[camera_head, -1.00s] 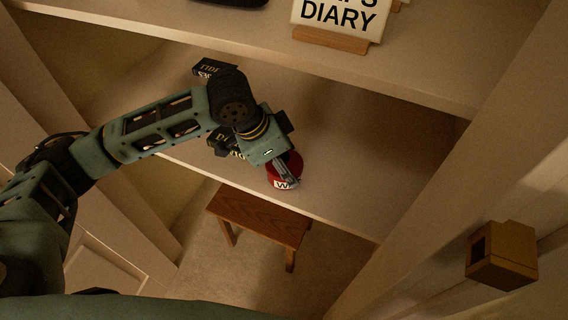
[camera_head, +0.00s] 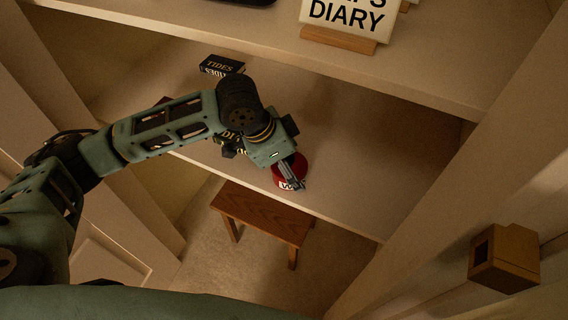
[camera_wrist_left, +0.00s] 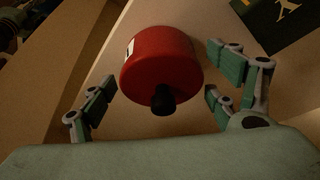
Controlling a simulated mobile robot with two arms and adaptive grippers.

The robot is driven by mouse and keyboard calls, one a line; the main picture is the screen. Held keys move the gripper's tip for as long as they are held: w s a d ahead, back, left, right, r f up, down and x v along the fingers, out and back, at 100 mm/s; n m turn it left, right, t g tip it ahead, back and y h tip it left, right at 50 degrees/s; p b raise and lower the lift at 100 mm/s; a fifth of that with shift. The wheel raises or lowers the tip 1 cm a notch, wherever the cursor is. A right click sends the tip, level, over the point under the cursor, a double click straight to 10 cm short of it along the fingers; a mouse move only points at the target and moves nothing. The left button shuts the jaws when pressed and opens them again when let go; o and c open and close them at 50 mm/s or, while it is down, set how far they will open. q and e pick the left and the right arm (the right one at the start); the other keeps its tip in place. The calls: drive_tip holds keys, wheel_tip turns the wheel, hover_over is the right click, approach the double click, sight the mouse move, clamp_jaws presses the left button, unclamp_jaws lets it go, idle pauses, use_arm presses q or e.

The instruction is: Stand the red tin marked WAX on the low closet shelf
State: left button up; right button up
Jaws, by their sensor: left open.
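The red tin (camera_head: 279,178) with a white label, partly covered by my gripper, stands on the low closet shelf (camera_head: 345,190) near its front edge. In the left wrist view the red tin (camera_wrist_left: 162,60) shows whole, with a black knob on its near side and a bit of white label at its left. My left gripper (camera_head: 293,178) is at the tin in the head view. In the wrist view its open fingers (camera_wrist_left: 160,98) are spread to either side of the tin, with gaps between. My right gripper is not in view.
Dark TIDES books (camera_head: 221,66) lie on the low shelf further back, and another dark book (camera_head: 230,142) is partly behind my arm. The upper shelf (camera_head: 440,95) bears a DIARY sign (camera_head: 347,14). A wooden stool (camera_head: 262,215) stands below. The shelf right of the tin is clear.

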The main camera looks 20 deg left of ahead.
use_arm(q)
drive_tip(key=shift+r, duration=0.1)
drive_tip(key=shift+a+r, duration=0.15)
drive_tip(key=shift+r, duration=0.25)
drive_tip(key=r, duration=0.1)
drive_tip(key=s+a+r+b, duration=0.1)
drive_tip(key=a+r, duration=0.1)
drive_tip(key=shift+s+a+r, duration=0.1)
drive_tip(key=shift+s+r, duration=0.15)
drive_tip(key=s+a+b, duration=0.2)
drive_tip(key=s+a, duration=0.4)
drive_tip(key=a, duration=0.3)
drive_tip(key=shift+s+r+b, duration=0.15)
drive_tip(key=shift+s+b, duration=0.05)
drive_tip(key=shift+b, duration=0.2)
drive_tip(key=shift+d, duration=0.1)
